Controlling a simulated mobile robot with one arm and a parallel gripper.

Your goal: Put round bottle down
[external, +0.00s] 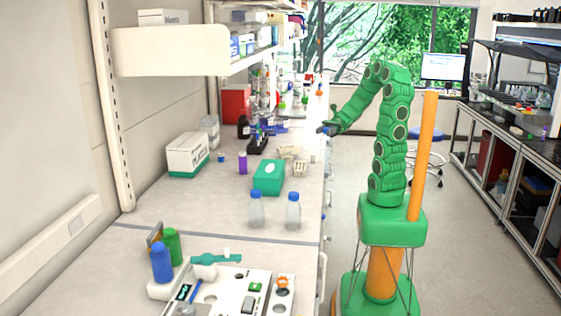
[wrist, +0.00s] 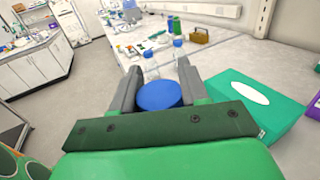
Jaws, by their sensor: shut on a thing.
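My gripper (external: 327,128) reaches out at the counter's right edge in the external view. In the wrist view my gripper (wrist: 159,70) has its two grey fingers on either side of a round blue cap (wrist: 158,97), shut on the bottle. The bottle's body is mostly hidden below the cap. I cannot tell whether its base touches the counter (external: 300,240). Two clear bottles with blue caps, one on the left (external: 256,210) and one on the right (external: 293,212), stand upright on the counter, nearer the external camera.
A green tissue box (external: 268,178) stands on the counter; it also shows right of my gripper in the wrist view (wrist: 250,108). A white box (external: 188,155) and a red container (external: 236,104) stand near the wall.

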